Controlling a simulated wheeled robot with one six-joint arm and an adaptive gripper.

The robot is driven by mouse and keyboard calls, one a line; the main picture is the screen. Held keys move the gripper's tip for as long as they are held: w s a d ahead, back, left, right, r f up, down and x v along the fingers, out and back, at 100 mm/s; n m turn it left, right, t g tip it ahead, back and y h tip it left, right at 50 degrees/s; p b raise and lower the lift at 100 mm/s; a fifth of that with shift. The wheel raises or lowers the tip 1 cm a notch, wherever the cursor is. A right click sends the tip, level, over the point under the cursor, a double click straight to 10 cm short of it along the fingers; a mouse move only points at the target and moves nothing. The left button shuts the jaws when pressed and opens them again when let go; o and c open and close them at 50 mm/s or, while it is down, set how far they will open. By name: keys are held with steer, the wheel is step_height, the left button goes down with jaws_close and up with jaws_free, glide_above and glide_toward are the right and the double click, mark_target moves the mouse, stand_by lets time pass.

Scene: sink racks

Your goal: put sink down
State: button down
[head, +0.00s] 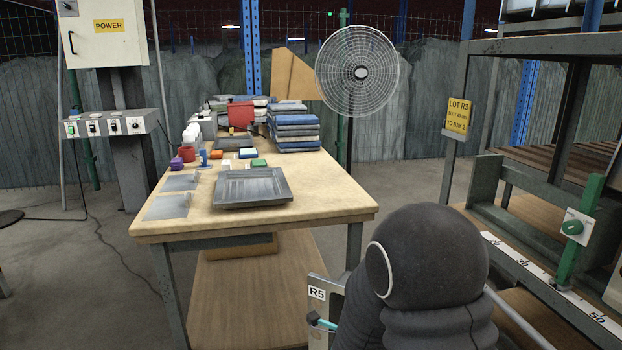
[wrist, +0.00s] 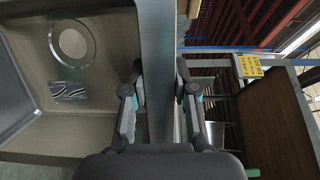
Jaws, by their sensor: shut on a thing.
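The sink (wrist: 105,55) fills the left of the wrist view, a grey-beige basin with a round drain hole and a small shiny patch on its floor. Its metal rim runs up the middle of that view. My gripper (wrist: 158,95) is shut on this rim, one finger on each side of it. In the head view my dark arm covers the lower right and hides most of the grip. A pale panel marked R5 (head: 318,293) shows beside the arm; I cannot tell whether it belongs to the sink.
A rack (head: 530,48) with wooden shelves and a yellow LOT R3 sign (head: 457,114) stands at right. A workbench (head: 320,195) holds a grey tray (head: 252,187), folded cloths (head: 296,130) and small blocks. A fan (head: 357,72) stands behind it. Floor is open left of the bench.

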steer(key=s+d+f, duration=0.1)
steer(key=d+f, duration=0.3)
steer(key=f, duration=0.1)
steer(key=shift+f+m+h, duration=0.15)
steer(key=shift+m+h, duration=0.15)
steer(key=shift+h, duration=0.1)
steer(key=shift+s, duration=0.1)
